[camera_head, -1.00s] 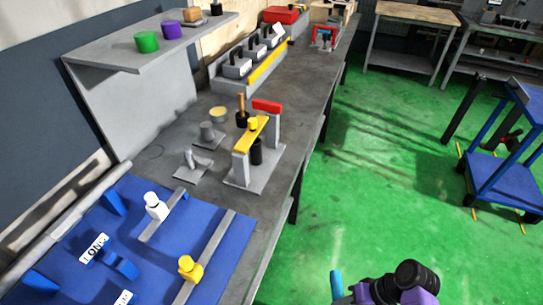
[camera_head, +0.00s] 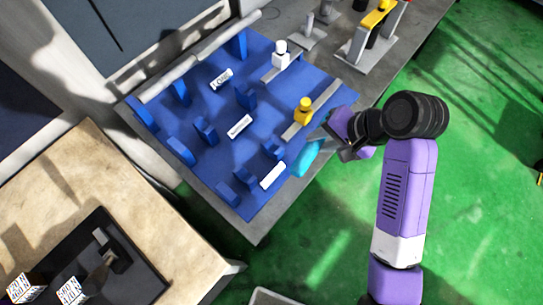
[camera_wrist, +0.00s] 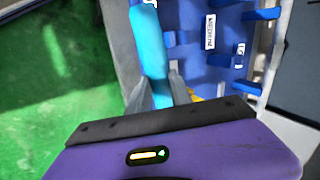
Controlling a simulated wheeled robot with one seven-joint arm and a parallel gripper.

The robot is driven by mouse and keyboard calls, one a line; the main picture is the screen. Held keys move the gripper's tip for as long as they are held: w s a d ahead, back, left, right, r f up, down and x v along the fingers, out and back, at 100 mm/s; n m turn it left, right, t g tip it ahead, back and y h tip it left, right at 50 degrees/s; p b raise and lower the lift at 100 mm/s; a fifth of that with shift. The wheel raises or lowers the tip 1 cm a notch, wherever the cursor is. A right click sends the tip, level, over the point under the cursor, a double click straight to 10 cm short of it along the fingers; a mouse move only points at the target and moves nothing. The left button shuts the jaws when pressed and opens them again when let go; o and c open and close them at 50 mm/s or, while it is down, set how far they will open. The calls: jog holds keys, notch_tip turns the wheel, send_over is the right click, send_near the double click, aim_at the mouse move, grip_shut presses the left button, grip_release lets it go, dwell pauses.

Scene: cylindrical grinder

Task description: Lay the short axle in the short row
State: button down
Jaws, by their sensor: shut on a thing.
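My gripper (camera_wrist: 160,92) is shut on a cyan rod, the short axle (camera_wrist: 148,45). In the head view the cyan axle (camera_head: 308,157) hangs beside the front right edge of the blue board (camera_head: 217,115), and my gripper (camera_head: 342,147) is to its right. The front row of blue cradles (camera_head: 228,193) has a white label (camera_head: 272,176) that I cannot read. These front cradles look empty. The middle row (camera_head: 205,131) carries a label reading MEDIUM (camera_wrist: 209,32) in the wrist view. The back row's label (camera_head: 221,79) is small.
A yellow peg-like piece (camera_head: 303,111) and a white one (camera_head: 281,55) stand on grey strips at the board's right.

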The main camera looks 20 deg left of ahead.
jog(key=s+a+r+m+p, duration=0.1)
jog(key=s+a+r, duration=0.3)
jog(key=a+r, duration=0.25)
jog(key=s+a+r, duration=0.3)
jog(key=a+r, duration=0.3)
jog(key=r, duration=0.2)
jog(key=shift+t, duration=0.4)
jog(key=shift+s+f+b, duration=0.15)
jog(key=shift+f+b, duration=2.9)
jog(key=shift+f, duration=7)
jog(key=shift+f, duration=0.2)
jog(key=c, duration=1.2)
grip_release()
jog(key=shift+f, duration=0.15)
jog(key=shift+o, duration=0.2)
jog(key=shift+r, duration=0.3)
jog(key=p+v, duration=0.1)
jog(key=v, duration=1.1)
